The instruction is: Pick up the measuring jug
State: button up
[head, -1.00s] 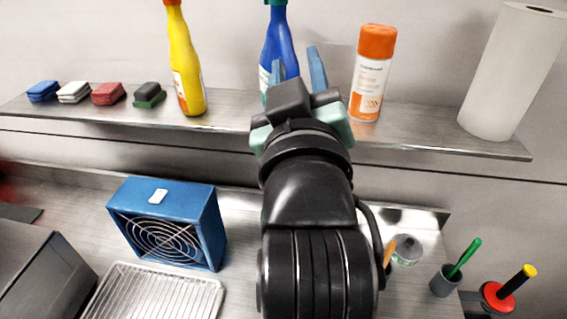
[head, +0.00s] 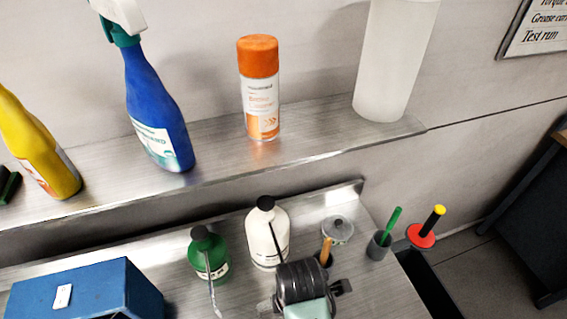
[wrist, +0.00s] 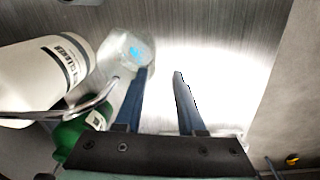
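A clear, see-through vessel with blue marks, which I take for the measuring jug (wrist: 126,50), stands on the metal bench in the wrist view. It is just left of my gripper's left fingertip. My gripper (wrist: 162,72) is open, its two blue fingers apart with only bare bench between them. The finger on the left overlaps the vessel's edge in the picture; I cannot tell whether they touch. In the head view my wrist is low, right of centre; the fingertips are not visible and I cannot make out the jug there.
A small tin (head: 338,230) and a grey cup (head: 378,246) are behind. A shelf (head: 215,145) above holds bottles. A blue heater box (head: 90,292) is at left.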

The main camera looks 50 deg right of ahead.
jog(key=shift+w+d+f+p, duration=0.1)
jog(key=shift+w+f+p, duration=0.15)
jog(key=shift+f, duration=0.95)
jog(key=shift+w+d+f+p, duration=0.1)
jog(key=shift+f+p, duration=0.2)
jog(key=shift+f, duration=0.95)
jog(key=shift+w+f+p, duration=0.2)
jog(key=shift+f+p, duration=0.05)
jog(key=shift+f, duration=0.95)
grip_shut()
jog(key=shift+r, duration=0.1)
